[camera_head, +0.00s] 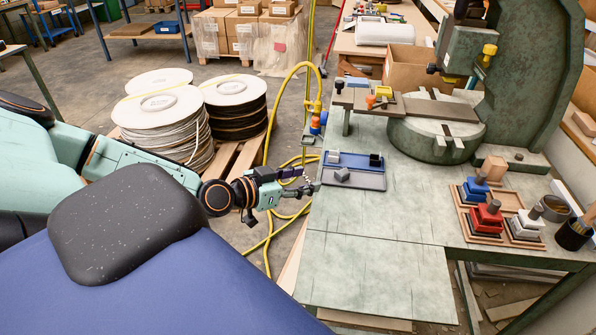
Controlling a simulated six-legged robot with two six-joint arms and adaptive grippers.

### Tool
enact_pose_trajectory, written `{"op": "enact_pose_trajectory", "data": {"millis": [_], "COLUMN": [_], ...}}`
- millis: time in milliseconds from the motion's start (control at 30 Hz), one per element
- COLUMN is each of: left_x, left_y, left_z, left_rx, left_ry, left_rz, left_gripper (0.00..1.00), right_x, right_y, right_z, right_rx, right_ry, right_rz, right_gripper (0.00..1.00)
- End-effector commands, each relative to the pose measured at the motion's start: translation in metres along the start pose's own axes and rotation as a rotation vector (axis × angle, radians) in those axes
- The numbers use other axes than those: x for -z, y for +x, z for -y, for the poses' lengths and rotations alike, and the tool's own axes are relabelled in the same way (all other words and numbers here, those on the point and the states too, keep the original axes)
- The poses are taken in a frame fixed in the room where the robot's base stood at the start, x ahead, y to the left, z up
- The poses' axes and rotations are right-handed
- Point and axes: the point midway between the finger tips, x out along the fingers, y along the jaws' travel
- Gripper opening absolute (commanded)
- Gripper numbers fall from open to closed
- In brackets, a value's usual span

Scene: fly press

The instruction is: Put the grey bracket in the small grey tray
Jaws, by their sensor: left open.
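A small grey piece that looks like the grey bracket (342,175) lies at the near left part of the small grey tray (370,183), on the green worktable. Its exact shape is too small to make out. A blue tray (354,156) adjoins the grey tray on its far side. My left gripper (314,181) reaches in from the left at the table's left edge, just left of the trays. Its fingers are open and apart from the grey piece. My right gripper is not in view.
A light cube (333,157) and a dark cube (375,160) sit by the blue tray. The green press (437,137) stands behind. Red, blue and white blocks (487,217) stand at the right. A yellow hose (267,115) runs left of the table. The table's near part is clear.

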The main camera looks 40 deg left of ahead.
Motion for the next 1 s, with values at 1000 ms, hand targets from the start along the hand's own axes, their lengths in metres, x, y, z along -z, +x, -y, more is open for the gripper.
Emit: {"op": "enact_pose_trajectory", "data": {"millis": [1000], "left_x": [-0.0005], "left_y": [-0.0100], "left_z": [-0.0001], "left_rx": [0.001], "left_ry": [0.000], "left_rz": [0.000], "left_gripper": [0.50], "right_x": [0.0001], "right_y": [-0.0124], "right_z": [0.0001], "right_rx": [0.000], "right_ry": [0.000], "right_rz": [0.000], "right_gripper": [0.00]}}
